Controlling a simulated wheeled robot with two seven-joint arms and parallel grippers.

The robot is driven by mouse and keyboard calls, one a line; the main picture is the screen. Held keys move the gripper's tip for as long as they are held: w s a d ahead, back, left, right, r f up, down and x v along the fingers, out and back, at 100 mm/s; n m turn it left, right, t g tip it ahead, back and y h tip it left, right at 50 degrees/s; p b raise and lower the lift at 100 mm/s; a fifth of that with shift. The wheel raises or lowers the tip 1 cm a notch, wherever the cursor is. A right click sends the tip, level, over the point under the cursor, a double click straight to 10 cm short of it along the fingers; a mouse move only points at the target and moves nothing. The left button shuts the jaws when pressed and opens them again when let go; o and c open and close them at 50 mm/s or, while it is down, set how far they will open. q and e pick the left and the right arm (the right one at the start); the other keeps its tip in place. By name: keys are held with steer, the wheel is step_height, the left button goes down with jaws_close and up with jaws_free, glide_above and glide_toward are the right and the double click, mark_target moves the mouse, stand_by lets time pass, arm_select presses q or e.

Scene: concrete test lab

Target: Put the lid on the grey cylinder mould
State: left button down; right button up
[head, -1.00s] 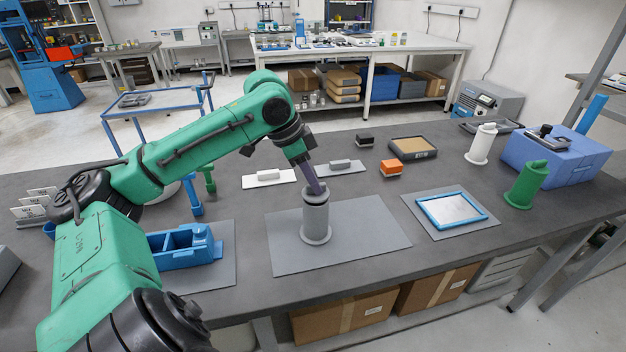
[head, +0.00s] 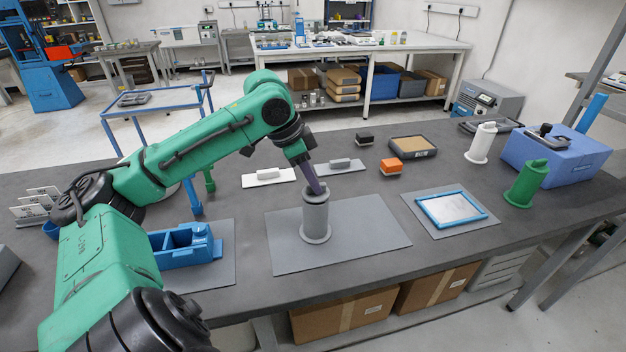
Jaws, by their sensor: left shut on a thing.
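The grey cylinder mould (head: 315,220) stands upright on a grey mat (head: 375,228) near the middle of the bench. A grey lid (head: 316,190) is at the top of the mould. My left gripper (head: 320,190) comes down from above, tilted, and is shut on the lid at the mould's top. The fingertips partly hide the lid, and I cannot tell whether it sits fully flush on the rim. My right gripper is not in view.
A white mould (head: 481,145) and a green mould (head: 526,185) stand to the right, by a blue box (head: 560,158). A blue-framed tray (head: 450,209) lies right of the mat. A blue mould (head: 185,248) is at the left. Small blocks lie behind.

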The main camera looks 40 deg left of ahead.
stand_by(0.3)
arm_select(q)
steer(key=shift+c, duration=1.5)
jaws_free()
step_height(320, 180, up, 7)
steer(key=p, duration=0.7)
jaws_close()
steer(key=shift+f, duration=0.2)
